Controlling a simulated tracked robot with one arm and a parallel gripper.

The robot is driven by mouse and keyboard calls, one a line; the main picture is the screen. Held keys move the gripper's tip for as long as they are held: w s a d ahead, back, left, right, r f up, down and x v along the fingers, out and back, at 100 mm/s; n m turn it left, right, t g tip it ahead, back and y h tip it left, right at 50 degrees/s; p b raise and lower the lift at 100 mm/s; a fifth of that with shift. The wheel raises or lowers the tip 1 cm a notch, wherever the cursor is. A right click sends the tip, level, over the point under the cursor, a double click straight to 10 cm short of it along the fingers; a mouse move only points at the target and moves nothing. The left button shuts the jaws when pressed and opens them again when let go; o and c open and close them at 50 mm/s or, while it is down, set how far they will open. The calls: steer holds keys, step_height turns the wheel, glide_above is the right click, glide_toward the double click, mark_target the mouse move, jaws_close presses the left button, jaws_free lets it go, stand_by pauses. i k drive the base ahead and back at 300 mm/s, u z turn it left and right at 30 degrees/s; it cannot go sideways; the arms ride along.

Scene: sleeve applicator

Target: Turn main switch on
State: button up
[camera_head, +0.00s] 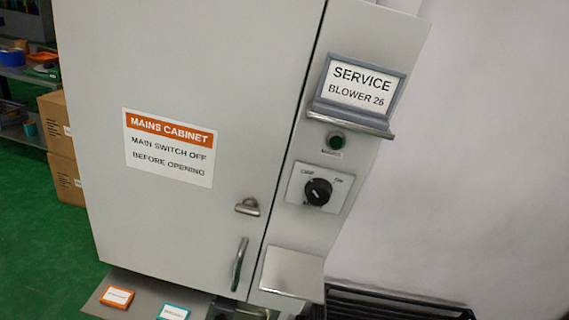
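The main switch (318,192) is a black rotary knob on a pale plate on the narrow panel to the right of the cabinet door. The plate carries small labels at its upper left and upper right, which look like OFF and ON. The knob's exact pointing direction is too small to tell. The mains cabinet door (200,70) is shut, with a sign (169,147) reading "MAINS CABINET, MAIN SWITCH OFF BEFORE OPENING". I cannot make out my gripper in this view, and nothing is seen touching the switch.
A lock (247,207), a door handle (240,264) and a pale plate (292,272) are lower. A shelf (142,291) holds orange and teal labelled items. Boxes stand left.

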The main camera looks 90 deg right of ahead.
mark_target(318, 191)
steer(key=z, duration=0.15)
steer(key=k, duration=0.15)
steer(key=z, duration=0.8)
steer(key=i, duration=0.1)
steer(key=z, duration=2.8)
steer(key=k, duration=0.9)
steer(key=u, duration=1.25)
steer(key=i, duration=0.4)
steer(key=u, duration=0.1)
